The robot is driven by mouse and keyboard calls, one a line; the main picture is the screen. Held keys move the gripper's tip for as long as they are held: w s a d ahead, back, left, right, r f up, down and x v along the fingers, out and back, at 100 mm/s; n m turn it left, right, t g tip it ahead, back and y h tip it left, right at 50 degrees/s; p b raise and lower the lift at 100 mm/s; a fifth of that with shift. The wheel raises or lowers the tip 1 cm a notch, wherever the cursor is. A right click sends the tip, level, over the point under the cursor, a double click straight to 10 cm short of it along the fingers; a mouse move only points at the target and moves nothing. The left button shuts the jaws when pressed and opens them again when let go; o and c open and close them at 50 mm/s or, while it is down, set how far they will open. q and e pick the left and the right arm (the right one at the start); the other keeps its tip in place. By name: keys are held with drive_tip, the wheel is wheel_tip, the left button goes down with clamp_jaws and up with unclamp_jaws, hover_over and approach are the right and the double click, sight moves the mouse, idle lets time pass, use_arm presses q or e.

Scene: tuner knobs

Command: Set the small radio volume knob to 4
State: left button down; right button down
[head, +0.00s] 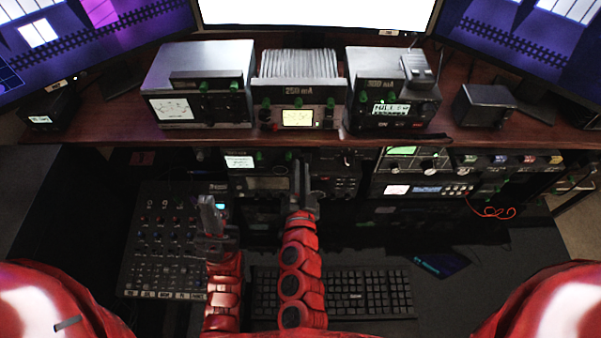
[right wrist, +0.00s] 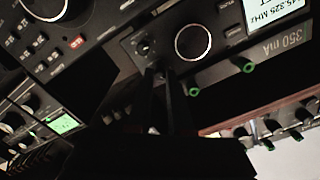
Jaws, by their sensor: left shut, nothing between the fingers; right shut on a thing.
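My right gripper (head: 302,178) reaches up to the dark equipment on the lower shelf. In the right wrist view its dark fingers (right wrist: 160,76) are shut at the edge of a black radio panel (right wrist: 172,65), on what looks like a small knob mostly hidden by the fingertips. A small round control (right wrist: 145,47) sits just beyond the tips, beside a large silver-rimmed knob (right wrist: 192,42). No number or pointer mark is readable there. My left gripper (head: 208,205) is shut and empty above the mixer's right edge.
A mixer (head: 160,240) lies at left and a keyboard (head: 360,292) in front. Several instruments (head: 300,85) with green knobs stand on the wooden shelf (head: 480,133) above. More units (head: 425,175) fill the lower right, with a red cable (head: 490,212).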

drive_tip(key=shift+m+b, duration=0.3)
drive_tip(key=shift+m, duration=0.5)
drive_tip(key=c, duration=0.8)
unclamp_jaws()
drive_tip(key=shift+c, duration=0.2)
drive_tip(key=shift+s, duration=0.1)
